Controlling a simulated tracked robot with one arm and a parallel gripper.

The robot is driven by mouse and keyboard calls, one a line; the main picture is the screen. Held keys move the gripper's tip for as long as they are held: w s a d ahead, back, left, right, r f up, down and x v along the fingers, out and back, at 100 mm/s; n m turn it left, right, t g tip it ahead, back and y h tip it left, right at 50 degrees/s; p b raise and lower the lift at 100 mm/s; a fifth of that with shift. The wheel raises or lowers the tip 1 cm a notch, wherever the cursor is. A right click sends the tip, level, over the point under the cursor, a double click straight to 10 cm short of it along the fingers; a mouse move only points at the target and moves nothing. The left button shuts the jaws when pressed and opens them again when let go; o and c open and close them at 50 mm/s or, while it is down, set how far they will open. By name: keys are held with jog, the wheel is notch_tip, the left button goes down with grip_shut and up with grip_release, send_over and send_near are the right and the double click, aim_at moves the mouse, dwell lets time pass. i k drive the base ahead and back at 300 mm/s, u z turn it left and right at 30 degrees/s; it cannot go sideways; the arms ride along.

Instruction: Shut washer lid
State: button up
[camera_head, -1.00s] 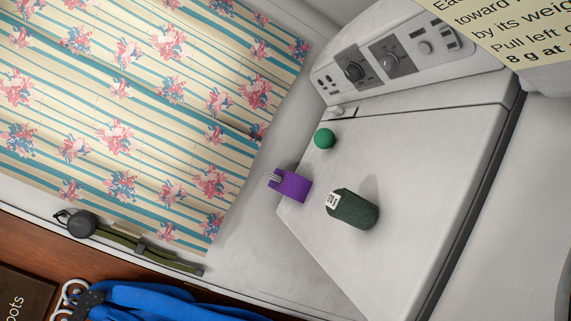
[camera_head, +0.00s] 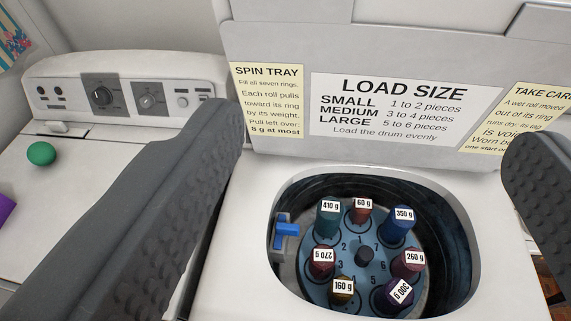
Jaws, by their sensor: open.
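The washer (camera_head: 243,262) stands in the middle and right of the view, its top opening uncovered. Its lid (camera_head: 290,62) is raised behind the opening, with printed labels on its inner face. Inside the drum, a blue spin tray (camera_head: 348,252) with numbered places holds several upright rolls with weight tags, among them a teal one marked 410 g (camera_head: 327,222) and a blue one marked 350 g (camera_head: 398,225). My gripper (camera_head: 370,165) is open, its two dark fingers wide apart on either side of the opening and lid. Nothing is between the fingertips.
A blue latch-like part (camera_head: 286,230) sits at the opening's left rim. A second white machine (camera_head: 75,160) with a knob panel (camera_head: 125,98) stands at left. A green ball (camera_head: 41,153) and part of a purple item (camera_head: 5,209) rest on it.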

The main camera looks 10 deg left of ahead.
aim_at(441, 84)
jog(key=u, duration=1.6)
jog(key=k, duration=0.9)
jog(key=z, duration=1.05)
jog(key=i, duration=1)
jog(key=u, duration=0.05)
